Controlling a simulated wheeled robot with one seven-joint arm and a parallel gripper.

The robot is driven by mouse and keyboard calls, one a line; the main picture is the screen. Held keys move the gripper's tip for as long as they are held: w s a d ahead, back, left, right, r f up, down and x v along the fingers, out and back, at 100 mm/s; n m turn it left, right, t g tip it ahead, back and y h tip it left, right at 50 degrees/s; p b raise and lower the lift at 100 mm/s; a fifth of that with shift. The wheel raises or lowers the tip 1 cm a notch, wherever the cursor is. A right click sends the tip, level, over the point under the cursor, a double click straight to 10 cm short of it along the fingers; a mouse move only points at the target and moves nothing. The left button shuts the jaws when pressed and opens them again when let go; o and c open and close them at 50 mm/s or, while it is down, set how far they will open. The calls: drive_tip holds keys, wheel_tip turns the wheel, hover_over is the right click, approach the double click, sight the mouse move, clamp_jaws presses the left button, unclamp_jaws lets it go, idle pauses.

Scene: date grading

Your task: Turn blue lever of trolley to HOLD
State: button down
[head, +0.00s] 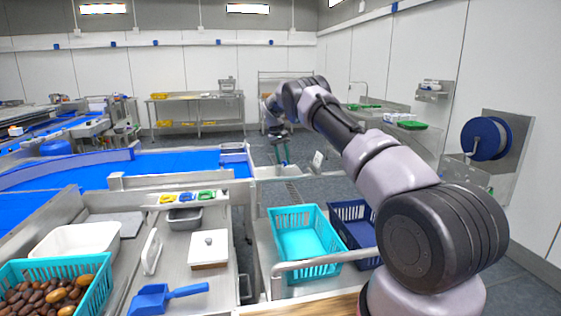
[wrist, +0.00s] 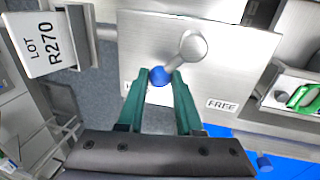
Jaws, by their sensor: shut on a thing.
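In the wrist view a steel plate (wrist: 140,35) carries a lever with a round grey pivot (wrist: 192,46) and a blue knob (wrist: 158,76) at its end. The lever slants down and left from the pivot, toward a label mostly hidden behind my left finger. The label FREE (wrist: 222,105) lies on the other side, to the right. My gripper (wrist: 158,84) has its green fingers shut on the blue knob. In the head view my gripper (head: 282,155) is far off beyond the crates, and the lever is too small to make out.
A sign LOT R270 (wrist: 42,45) stands left of the plate in the wrist view. In the head view a turquoise crate (head: 300,208) and a dark blue crate (head: 352,205) stand nearer. A blue conveyor belt (head: 170,163) runs to the left. A hose reel (head: 484,138) hangs at right.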

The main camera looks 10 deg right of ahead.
drive_tip(key=shift+s+d+m, duration=0.25)
drive_tip(key=shift+s+m, duration=0.15)
drive_tip(key=shift+m, duration=0.7)
drive_tip(key=shift+f+g, duration=0.1)
drive_tip(key=shift+g, duration=0.2)
drive_tip(key=c, duration=0.6)
unclamp_jaws()
drive_tip(key=shift+s, duration=0.1)
drive_tip(key=shift+r, duration=0.5)
drive_tip(key=r, duration=0.3)
drive_tip(key=a+r, duration=0.1)
drive_tip(key=r, duration=0.2)
drive_tip(key=a+r, duration=0.1)
drive_tip(key=r, duration=0.2)
drive_tip(key=shift+w+r, duration=0.25)
drive_tip(key=shift+r, duration=0.1)
drive_tip(key=shift+r, duration=0.1)
